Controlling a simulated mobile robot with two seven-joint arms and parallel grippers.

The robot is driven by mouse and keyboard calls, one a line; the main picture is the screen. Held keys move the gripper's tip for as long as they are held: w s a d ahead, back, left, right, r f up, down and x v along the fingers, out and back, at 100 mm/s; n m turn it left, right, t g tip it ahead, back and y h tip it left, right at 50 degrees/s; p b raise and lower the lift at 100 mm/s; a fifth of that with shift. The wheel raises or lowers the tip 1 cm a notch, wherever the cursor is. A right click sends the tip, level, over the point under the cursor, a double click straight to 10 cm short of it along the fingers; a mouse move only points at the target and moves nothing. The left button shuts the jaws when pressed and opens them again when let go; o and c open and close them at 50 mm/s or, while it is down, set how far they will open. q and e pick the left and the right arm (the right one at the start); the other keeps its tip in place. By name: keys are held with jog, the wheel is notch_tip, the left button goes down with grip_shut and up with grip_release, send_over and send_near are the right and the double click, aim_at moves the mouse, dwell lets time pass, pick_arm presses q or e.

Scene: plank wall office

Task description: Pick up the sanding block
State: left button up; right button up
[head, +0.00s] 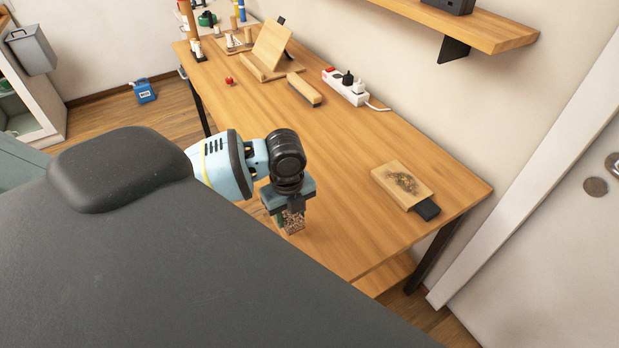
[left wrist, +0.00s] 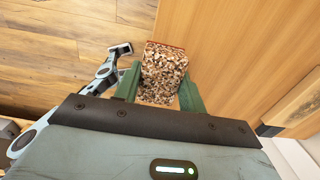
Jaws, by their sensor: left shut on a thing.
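The sanding block (head: 293,222) is a small block with a speckled brown and cream face, near the front edge of the wooden table. My left gripper (head: 288,203) points down over it, with the block between its fingers. In the left wrist view the green fingers of the left gripper (left wrist: 160,92) press on both sides of the speckled sanding block (left wrist: 163,68), which has a thin red edge at its far end. I cannot tell whether its underside touches the table.
A wooden board (head: 392,176) with a dark scorched patch lies to the right on the table (head: 350,150), a black piece at its end. A white power strip (head: 345,87), a wooden stand (head: 268,50) and a small red object (head: 229,81) are farther back. The middle is clear.

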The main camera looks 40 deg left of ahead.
pick_arm(q)
jog(key=shift+s+a+r, duration=0.1)
jog(key=shift+s+a, duration=0.1)
jog(key=shift+s, duration=0.55)
jog(key=shift+s+a+r, duration=0.1)
jog(key=shift+s+a, duration=0.05)
jog(key=shift+s, duration=0.6)
jog(key=shift+s+a, duration=0.2)
jog(key=shift+s, duration=0.55)
jog(key=o, duration=0.4)
jog(key=shift+c, duration=1.4)
jog(key=shift+w, duration=0.1)
